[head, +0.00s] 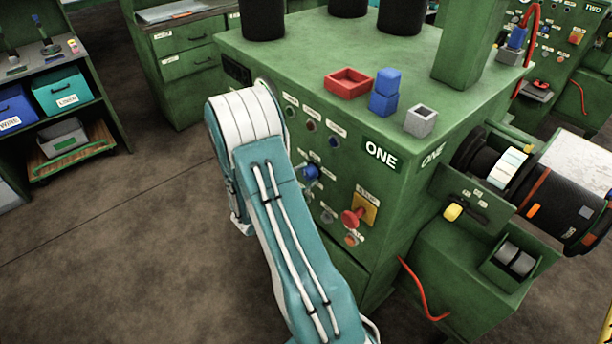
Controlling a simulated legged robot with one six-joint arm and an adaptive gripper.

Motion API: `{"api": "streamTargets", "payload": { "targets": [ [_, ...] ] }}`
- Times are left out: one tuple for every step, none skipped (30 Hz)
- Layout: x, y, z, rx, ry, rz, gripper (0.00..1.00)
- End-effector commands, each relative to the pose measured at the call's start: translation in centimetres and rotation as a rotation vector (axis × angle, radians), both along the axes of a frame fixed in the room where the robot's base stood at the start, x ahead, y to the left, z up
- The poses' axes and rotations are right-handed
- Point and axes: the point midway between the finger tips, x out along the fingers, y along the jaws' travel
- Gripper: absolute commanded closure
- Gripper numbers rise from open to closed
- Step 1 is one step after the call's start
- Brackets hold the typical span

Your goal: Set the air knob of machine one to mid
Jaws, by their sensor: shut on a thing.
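Machine one is the large green cabinet (395,215) in the middle of the head view, marked ONE on two faces. Its front panel carries several small knobs and lamps with labels too small to read. A blue knob (311,172) sits on the panel just right of my arm.
A red mushroom button (352,217) on a yellow plate is low on the panel. A yellow knob (453,211) and rollers stick out at right. Floor is clear at left.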

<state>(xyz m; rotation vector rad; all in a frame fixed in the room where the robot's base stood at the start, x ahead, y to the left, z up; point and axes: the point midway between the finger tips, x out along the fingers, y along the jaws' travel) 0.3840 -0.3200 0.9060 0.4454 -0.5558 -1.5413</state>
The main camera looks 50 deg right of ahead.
Motion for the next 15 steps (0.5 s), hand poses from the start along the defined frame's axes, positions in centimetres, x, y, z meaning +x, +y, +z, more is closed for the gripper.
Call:
{"api": "streamTargets", "payload": {
  "targets": [
    [0.09, -0.05, 0.05, -0.004, -0.028, 0.001, 0.9],
    [0.09, -0.05, 0.05, -0.005, -0.043, 0.001, 0.9],
    [0.1, -0.05, 0.05, -0.008, -0.061, 0.001, 0.9],
    [0.09, -0.07, 0.06, -0.009, -0.074, 0.001, 0.9],
    [0.09, -0.07, 0.06, -0.01, -0.085, 0.001, 0.9],
    [0.08, -0.08, 0.07, -0.012, -0.098, 0.002, 0.9],
    [0.08, -0.08, 0.06, -0.013, -0.108, 0.002, 0.9],
    [0.08, -0.08, 0.06, -0.013, -0.115, 0.002, 0.9],
    [0.08, -0.08, 0.06, -0.014, -0.124, 0.001, 0.9],
    [0.08, -0.08, 0.06, -0.014, -0.129, 0.001, 0.9],
    [0.08, -0.09, 0.06, -0.015, -0.135, 0.001, 0.9],
    [0.07, -0.09, 0.07, -0.016, -0.14, 0.001, 0.9],
    [0.06, -0.09, 0.07, -0.016, -0.142, 0.001, 0.9],
    [0.06, -0.09, 0.07, -0.017, -0.144, 0.001, 0.9],
    [0.05, -0.09, 0.06, -0.017, -0.146, 0.001, 0.9]
  ]
}}
